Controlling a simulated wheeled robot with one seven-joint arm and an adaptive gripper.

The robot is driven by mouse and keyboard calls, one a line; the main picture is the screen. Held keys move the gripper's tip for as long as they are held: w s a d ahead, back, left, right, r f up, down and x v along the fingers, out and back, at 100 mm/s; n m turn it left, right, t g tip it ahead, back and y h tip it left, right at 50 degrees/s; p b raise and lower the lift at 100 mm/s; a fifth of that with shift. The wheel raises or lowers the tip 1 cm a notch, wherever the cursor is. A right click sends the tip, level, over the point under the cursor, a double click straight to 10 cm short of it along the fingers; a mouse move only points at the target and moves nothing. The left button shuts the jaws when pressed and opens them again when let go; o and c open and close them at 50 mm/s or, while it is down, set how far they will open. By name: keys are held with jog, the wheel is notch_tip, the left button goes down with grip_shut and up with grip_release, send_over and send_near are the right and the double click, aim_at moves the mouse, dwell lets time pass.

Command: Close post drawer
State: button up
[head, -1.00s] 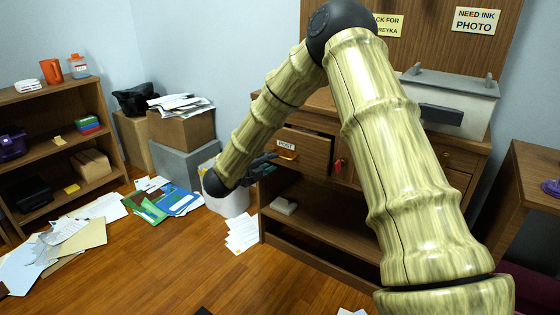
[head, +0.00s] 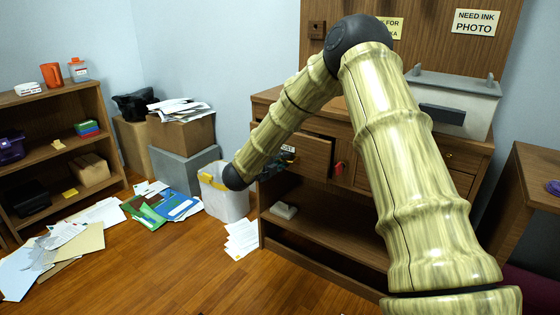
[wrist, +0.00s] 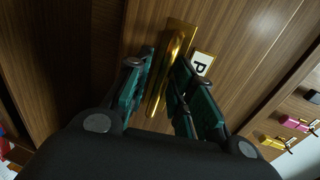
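The post drawer (head: 313,156) is a wooden front in the upper left of the cabinet. A dark gap along its top shows it standing somewhat out. Its POST label (head: 288,149) is partly hidden by my arm. In the wrist view, the drawer's gold bar handle (wrist: 174,62) lies between the fingers of my gripper (wrist: 162,88), with the label (wrist: 202,65) just right of it. The fingers are apart, with a gap visible beside the handle; contact is unclear. In the head view my gripper (head: 276,166) is small and mostly hidden behind my forearm.
A white bin (head: 226,203) stands left of the cabinet, close under my wrist. A red key-like object (head: 339,168) is right of the drawer. A grey machine (head: 455,105) sits on top.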

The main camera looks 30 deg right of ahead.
grip_shut()
jog(key=x, duration=0.2)
jog(key=p+x, duration=0.1)
jog(key=shift+w+d+r, duration=0.2)
jog(key=shift+d+r, duration=0.1)
jog(key=shift+d, duration=0.1)
jog(key=shift+o, duration=1.9)
grip_release()
jog(key=shift+a, duration=0.1)
jog(key=v, duration=1.2)
jog(key=shift+f, duration=0.1)
